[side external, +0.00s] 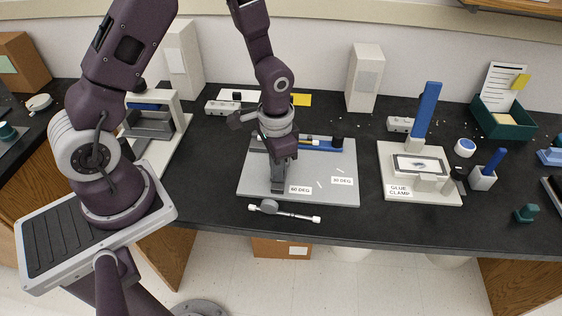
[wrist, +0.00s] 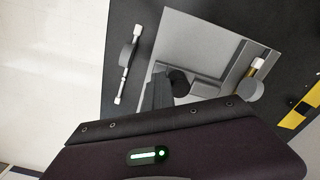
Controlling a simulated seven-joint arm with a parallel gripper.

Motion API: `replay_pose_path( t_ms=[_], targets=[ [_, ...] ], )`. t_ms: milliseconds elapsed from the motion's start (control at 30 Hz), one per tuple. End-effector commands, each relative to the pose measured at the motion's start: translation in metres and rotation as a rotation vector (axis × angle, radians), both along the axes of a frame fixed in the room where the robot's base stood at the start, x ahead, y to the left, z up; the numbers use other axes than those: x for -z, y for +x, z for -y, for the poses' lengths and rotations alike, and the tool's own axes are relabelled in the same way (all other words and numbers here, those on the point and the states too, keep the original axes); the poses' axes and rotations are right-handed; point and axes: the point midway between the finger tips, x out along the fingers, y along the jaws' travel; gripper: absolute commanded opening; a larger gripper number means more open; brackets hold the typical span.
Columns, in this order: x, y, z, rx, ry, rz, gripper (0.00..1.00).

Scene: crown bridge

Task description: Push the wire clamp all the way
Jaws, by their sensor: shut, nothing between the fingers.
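A grey bending plate (side external: 335,192) with angle labels lies on the black bench in the side view, and it also shows in the wrist view (wrist: 195,35). On its back edge are a blue bar (side external: 325,145), a wire with a yellow section and a white end (side external: 312,141), and a dark round knob (side external: 337,143). The wire's white end (wrist: 257,63) shows beside a grey knob (wrist: 250,91) in the wrist view. My gripper (side external: 278,187) is shut and empty, pointing down over the plate's front left. Which part is the wire clamp, and whether I touch it, I cannot tell.
A grey tool with white ends (side external: 284,211) lies in front of the plate, also in the wrist view (wrist: 128,55). The glue clamp board (side external: 425,191) stands to the right. A tall pale block (side external: 364,78) is behind. Bare bench separates plate and glue clamp.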

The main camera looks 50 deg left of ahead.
Motion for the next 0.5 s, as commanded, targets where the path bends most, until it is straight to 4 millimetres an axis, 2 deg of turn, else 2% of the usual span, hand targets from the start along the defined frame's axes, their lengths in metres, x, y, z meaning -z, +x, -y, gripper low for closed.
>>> replay_pose_path(
  t_ms=[500],
  targets=[
    [0.0,0.012,-0.012,-0.001,0.001,0.001,0.0]
  ],
)
